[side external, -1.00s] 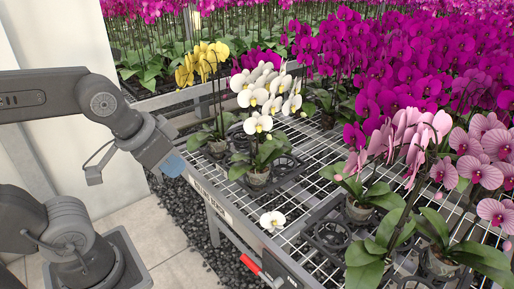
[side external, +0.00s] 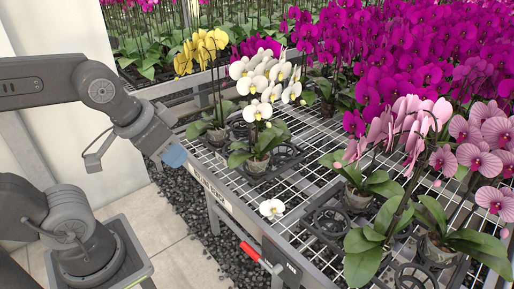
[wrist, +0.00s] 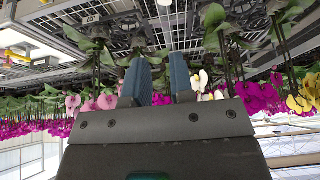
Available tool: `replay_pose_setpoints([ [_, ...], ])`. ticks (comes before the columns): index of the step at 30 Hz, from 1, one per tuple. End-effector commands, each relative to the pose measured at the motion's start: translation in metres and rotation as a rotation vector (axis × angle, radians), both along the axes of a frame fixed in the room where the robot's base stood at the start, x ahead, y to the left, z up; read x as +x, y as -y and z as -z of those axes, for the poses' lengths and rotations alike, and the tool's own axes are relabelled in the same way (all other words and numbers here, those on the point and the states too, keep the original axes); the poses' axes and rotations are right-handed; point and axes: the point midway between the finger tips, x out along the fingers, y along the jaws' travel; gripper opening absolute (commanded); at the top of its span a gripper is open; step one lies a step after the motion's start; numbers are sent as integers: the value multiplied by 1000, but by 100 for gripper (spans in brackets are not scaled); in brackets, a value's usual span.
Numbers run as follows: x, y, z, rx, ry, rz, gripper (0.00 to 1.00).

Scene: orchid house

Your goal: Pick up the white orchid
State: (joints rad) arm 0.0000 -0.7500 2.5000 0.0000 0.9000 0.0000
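The white orchid (side external: 262,87) stands upright in a small clear pot (side external: 257,165) in a black holder on the wire-mesh bench, with white blooms above green leaves. My gripper (side external: 175,155), with blue finger pads, is at the bench's left edge, left of the plant and apart from it. In the wrist view, which is upside down, the two fingers of my gripper (wrist: 160,82) are apart with nothing between them. White blooms (wrist: 203,80) show right of the fingers there. A single white bloom (side external: 271,207) lies at the bench's front edge.
A yellow orchid (side external: 203,50) stands behind and left of the white one. Pink orchids (side external: 410,118) stand front right, and dense magenta orchids (side external: 430,60) fill the back right. Bare mesh (side external: 300,185) lies between the white and pink pots. Empty black holders (side external: 330,222) sit near the front.

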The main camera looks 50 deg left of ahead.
Motion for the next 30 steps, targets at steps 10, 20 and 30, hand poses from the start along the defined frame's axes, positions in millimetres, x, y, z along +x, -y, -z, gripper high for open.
replay_pose_setpoints([
  [10, 0, 0, 0, 0, 0, 0, 56],
  [20, 0, 0, 0, 0, 0, 0, 87],
  [30, 0, 0, 0, 1, -1, 0, 100],
])
